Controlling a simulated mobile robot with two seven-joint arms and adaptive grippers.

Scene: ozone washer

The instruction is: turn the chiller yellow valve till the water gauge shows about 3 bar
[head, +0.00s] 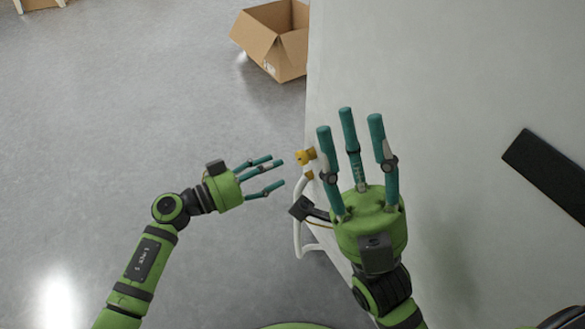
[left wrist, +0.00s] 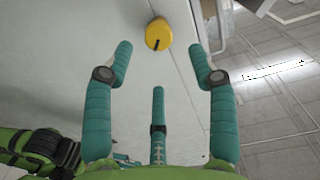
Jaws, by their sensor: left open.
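The yellow valve (head: 305,156) sits on the edge of the large pale panel, above a white pipe, in the head view. In the left wrist view the round yellow valve (left wrist: 158,34) carries a short dark mark and lies beyond the fingertips, apart from them. My left gripper (head: 270,172) is open and empty, a little left of the valve with its fingers towards it. My right gripper (head: 350,122) is open and empty in front of the panel, right of the valve. No readable gauge face shows in either view.
The pale panel (head: 450,90) fills the right side, with a dark strip (head: 548,172) on it. A dark box (head: 300,208) and a white pipe (head: 298,238) are below the valve. An open cardboard box (head: 275,45) stands behind. The grey floor (head: 120,120) at left is clear.

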